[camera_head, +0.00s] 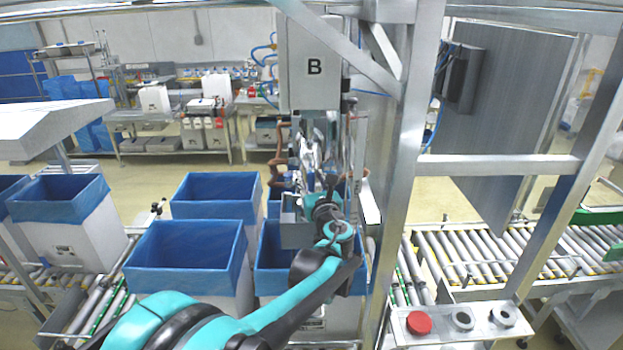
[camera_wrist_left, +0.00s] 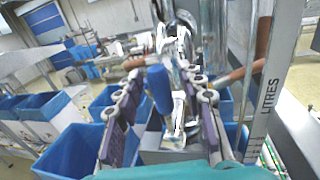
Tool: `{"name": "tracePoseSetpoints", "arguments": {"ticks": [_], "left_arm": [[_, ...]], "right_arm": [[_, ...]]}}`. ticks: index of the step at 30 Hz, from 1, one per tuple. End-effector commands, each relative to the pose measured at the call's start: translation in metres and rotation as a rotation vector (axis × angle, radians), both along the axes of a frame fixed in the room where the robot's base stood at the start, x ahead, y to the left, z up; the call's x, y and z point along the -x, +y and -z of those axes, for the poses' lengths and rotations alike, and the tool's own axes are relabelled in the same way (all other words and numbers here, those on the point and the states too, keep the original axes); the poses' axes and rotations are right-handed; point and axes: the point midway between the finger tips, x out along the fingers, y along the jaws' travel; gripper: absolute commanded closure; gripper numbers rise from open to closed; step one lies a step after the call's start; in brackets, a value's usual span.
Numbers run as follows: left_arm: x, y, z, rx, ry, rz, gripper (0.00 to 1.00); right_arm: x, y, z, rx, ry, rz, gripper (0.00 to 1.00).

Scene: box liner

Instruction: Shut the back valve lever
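My left gripper (camera_head: 318,178) is raised in front of the metal valve assembly (camera_head: 312,140) below the white box marked B. In the left wrist view its two fingers (camera_wrist_left: 166,88) are spread apart. A blue lever handle (camera_wrist_left: 159,88) shows between them, with visible gaps on both sides. Shiny metal valve parts (camera_wrist_left: 178,40) stand behind it. Brown-orange handles or pipes (camera_wrist_left: 238,73) stick out to the right and left of the valve. I cannot tell which lever is the back one. My right gripper is in neither view.
The white box B (camera_head: 313,68) hangs above the valve. A grey metal post (camera_head: 400,150) stands close to the right. Blue-lined boxes (camera_head: 190,250) sit on the roller conveyor below. A panel with a red button (camera_head: 419,322) is at the lower right.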

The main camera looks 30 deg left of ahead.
Motion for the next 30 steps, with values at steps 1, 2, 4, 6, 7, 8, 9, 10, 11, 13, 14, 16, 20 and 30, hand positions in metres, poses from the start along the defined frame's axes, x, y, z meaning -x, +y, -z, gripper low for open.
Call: {"name": "tracePoseSetpoints", "arguments": {"ticks": [1, 2, 4, 6, 7, 8, 9, 10, 11, 13, 14, 16, 20, 30], "left_arm": [[-0.0003, 0.0003, 0.0001, 0.000, 0.000, 0.000, 0.61], [-0.0003, 0.0003, 0.0002, 0.000, 0.000, 0.000, 0.61], [-0.0003, 0.0001, 0.0002, 0.001, -0.001, 0.000, 0.61], [-0.0002, 0.0001, 0.0002, 0.001, -0.001, 0.000, 0.64], [-0.0002, 0.0001, 0.0002, 0.001, -0.001, 0.000, 0.72], [-0.0002, 0.0001, 0.0002, 0.001, -0.001, 0.000, 0.80], [-0.0001, 0.0000, 0.0002, 0.001, -0.001, 0.000, 0.90], [-0.0001, 0.0000, 0.0002, 0.001, -0.001, 0.000, 0.98], [-0.0001, 0.0000, 0.0001, 0.001, -0.001, 0.000, 1.00], [-0.0002, -0.0001, 0.0001, 0.001, -0.001, 0.000, 1.00], [-0.0002, -0.0001, 0.0001, 0.001, -0.001, 0.000, 1.00], [-0.0002, -0.0001, 0.0000, 0.001, -0.001, 0.000, 1.00], [-0.0001, 0.0001, 0.0000, 0.002, -0.001, 0.000, 1.00], [0.0050, 0.0087, 0.0003, 0.086, -0.053, -0.001, 1.00]], "right_arm": [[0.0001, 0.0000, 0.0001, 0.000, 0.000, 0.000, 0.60], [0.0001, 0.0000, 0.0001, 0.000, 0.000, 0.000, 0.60], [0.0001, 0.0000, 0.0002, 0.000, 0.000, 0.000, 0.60], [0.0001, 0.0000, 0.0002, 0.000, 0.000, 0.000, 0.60], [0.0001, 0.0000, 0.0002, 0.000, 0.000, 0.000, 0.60], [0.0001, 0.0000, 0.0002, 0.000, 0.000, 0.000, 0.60], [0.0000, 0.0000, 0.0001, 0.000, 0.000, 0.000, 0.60], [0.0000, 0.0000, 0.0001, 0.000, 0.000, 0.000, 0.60], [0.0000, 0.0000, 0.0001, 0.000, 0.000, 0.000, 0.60], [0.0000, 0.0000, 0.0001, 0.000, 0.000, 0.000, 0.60], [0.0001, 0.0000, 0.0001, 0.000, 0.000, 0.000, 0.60], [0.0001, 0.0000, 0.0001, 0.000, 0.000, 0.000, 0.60], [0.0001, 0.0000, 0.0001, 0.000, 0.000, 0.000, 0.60], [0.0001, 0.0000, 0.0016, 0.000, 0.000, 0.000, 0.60]]}}
